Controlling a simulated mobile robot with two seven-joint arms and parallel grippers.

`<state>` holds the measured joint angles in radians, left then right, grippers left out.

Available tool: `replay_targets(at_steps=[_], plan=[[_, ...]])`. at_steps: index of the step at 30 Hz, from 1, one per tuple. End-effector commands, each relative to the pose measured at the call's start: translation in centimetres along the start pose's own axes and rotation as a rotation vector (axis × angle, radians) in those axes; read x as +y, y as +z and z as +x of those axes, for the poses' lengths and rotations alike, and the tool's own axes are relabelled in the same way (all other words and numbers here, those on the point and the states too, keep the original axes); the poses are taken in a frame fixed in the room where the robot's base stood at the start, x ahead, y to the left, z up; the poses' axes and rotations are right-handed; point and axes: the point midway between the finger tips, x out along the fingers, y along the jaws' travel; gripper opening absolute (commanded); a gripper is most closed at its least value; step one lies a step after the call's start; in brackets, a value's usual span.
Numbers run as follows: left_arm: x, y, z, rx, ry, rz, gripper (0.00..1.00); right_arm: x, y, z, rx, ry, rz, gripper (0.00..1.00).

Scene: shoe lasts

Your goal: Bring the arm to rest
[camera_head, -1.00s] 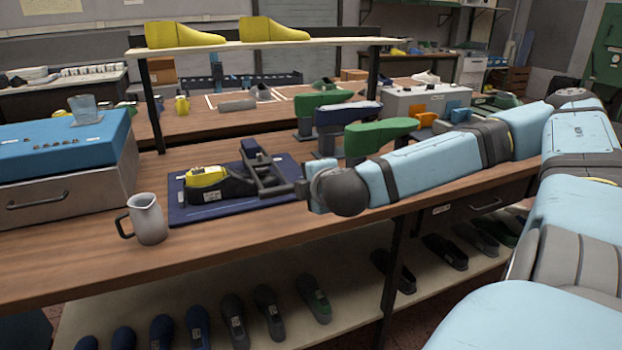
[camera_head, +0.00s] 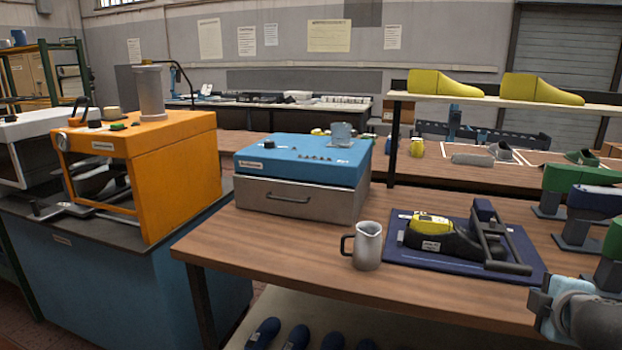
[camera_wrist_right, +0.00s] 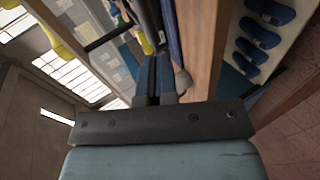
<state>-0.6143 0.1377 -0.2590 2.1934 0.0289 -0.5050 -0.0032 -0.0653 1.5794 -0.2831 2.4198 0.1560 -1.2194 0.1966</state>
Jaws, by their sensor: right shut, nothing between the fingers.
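My right arm enters the head view at the lower right corner, and only its end (camera_head: 592,318) shows there. In the right wrist view my right gripper (camera_wrist_right: 155,68) has its two dark fingers together, with nothing between them. In the head view the arm's end appears just in front of the dark blue mat (camera_head: 420,261). A black shoe last with a yellow top (camera_head: 440,238) and a dark lever clamp (camera_head: 490,230) sit on that mat. Whether the arm touches anything there, I cannot tell. My left gripper is not in view.
A metal jug (camera_head: 367,247) stands left of the mat on the wooden bench (camera_head: 270,250). A blue-topped box (camera_head: 300,160) and an orange machine (camera_head: 180,180) are further left. Yellow lasts (camera_head: 445,84) lie on the shelf above.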

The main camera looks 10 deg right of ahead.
Motion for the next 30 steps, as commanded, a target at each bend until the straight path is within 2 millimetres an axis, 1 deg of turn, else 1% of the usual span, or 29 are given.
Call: replay_targets(at_steps=[1, 4, 7, 9, 11, 12, 14, 15, 17, 18, 21, 24, 27, 30], plan=[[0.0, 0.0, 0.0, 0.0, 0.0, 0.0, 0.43, -2.5, -0.6, 0.6, 0.032, -0.052, 0.042, 0.0], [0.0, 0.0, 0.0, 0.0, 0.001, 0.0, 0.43, -7.2, -2.1, 1.3, 0.101, -0.145, 0.126, 0.0], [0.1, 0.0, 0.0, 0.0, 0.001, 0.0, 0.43, -11.8, -3.7, 1.5, 0.166, -0.228, 0.215, 0.0], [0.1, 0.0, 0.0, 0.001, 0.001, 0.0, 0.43, -14.8, -4.9, 1.4, 0.207, -0.282, 0.28, 0.0], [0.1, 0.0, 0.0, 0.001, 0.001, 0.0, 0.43, -17.4, -5.9, 1.1, 0.24, -0.326, 0.34, 0.0], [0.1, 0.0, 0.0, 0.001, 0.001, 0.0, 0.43, -19.0, -6.7, 0.9, 0.26, -0.353, 0.38, 0.0], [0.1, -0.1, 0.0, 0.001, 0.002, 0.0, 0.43, -21.4, -7.7, 0.4, 0.288, -0.39, 0.441, 0.0], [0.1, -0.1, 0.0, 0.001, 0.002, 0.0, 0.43, -22.8, -8.5, 0.0, 0.306, -0.413, 0.485, 0.0], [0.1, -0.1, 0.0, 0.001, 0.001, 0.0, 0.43, -25.0, -9.6, -0.6, 0.329, -0.444, 0.55, 0.0], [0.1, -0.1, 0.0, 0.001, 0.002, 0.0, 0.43, -26.4, -10.3, -1.1, 0.343, -0.464, 0.594, 0.0], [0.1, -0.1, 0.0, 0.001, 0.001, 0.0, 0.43, -29.5, -12.2, -2.5, 0.373, -0.505, 0.709, 0.0], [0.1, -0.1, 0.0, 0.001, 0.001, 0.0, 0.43, -32.0, -13.9, -3.9, 0.394, -0.532, 0.817, 0.0], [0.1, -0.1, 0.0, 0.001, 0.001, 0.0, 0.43, -33.9, -15.4, -5.2, 0.405, -0.548, 0.909, 0.0], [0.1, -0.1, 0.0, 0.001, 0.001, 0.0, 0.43, -35.2, -16.5, -6.2, 0.41, -0.556, 0.985, 0.0]])
